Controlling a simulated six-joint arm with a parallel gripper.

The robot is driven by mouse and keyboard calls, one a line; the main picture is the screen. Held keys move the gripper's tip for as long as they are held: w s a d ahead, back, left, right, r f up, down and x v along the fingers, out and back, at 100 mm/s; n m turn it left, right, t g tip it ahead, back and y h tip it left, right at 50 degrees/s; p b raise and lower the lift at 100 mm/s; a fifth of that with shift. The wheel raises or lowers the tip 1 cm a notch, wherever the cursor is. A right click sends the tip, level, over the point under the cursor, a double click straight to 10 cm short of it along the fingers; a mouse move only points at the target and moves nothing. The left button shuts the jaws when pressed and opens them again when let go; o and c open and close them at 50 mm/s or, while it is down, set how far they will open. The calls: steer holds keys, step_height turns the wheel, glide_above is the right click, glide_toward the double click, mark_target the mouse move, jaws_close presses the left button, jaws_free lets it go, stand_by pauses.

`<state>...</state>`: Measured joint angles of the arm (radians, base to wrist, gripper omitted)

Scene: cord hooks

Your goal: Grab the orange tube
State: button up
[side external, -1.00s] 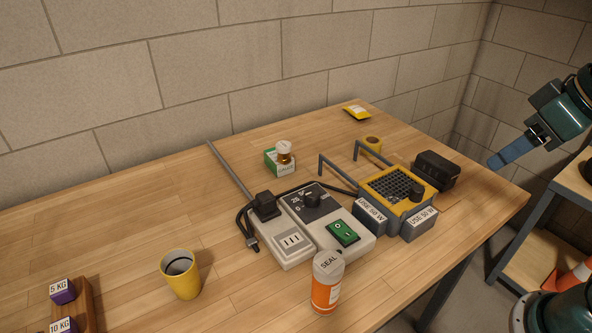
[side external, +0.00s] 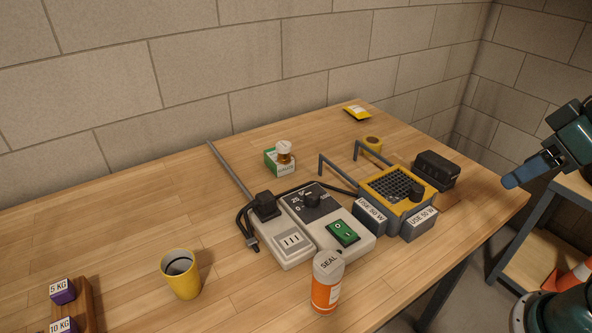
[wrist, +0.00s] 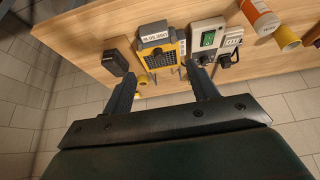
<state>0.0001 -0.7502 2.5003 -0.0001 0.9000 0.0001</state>
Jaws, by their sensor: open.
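The orange tube (side external: 326,284) stands upright near the front edge of the table, in front of the grey switch box. It has a whitish cap marked SEAL and a white label. In the wrist view the orange tube (wrist: 260,17) is at the top right, partly cut off by the frame edge. My gripper (side external: 510,181) is at the far right in the side view, off the table's right end and well away from the tube. In the wrist view its two fingers (wrist: 163,82) are spread apart with nothing between them.
Behind the tube stand a grey box with a green switch (side external: 344,233), a socket box (side external: 291,243) and a yellow-topped heater (side external: 396,190) with grey hooks behind. A yellow cup (side external: 181,274) stands left of the tube. A black case (side external: 436,170) is near the right edge. Bare table lies between cup and tube.

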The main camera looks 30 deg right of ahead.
stand_by(0.3)
steer(key=shift+o, duration=1.3)
steer(key=shift+w, duration=0.1)
steer(key=w+a+f+m+g+y, duration=0.2)
steer(key=w+a+m, duration=0.3)
steer(key=a+m, duration=0.4)
steer(key=w+a+f+m+g+y, duration=0.2)
steer(key=w+a+m, duration=0.4)
steer(key=a+m, duration=0.3)
steer(key=shift+w+a+f+g+y, duration=0.25)
steer(key=shift+a+f+g, duration=0.55)
steer(key=shift+a+f, duration=0.85)
steer(key=shift+a+r, duration=0.2)
steer(key=shift+a, duration=0.05)
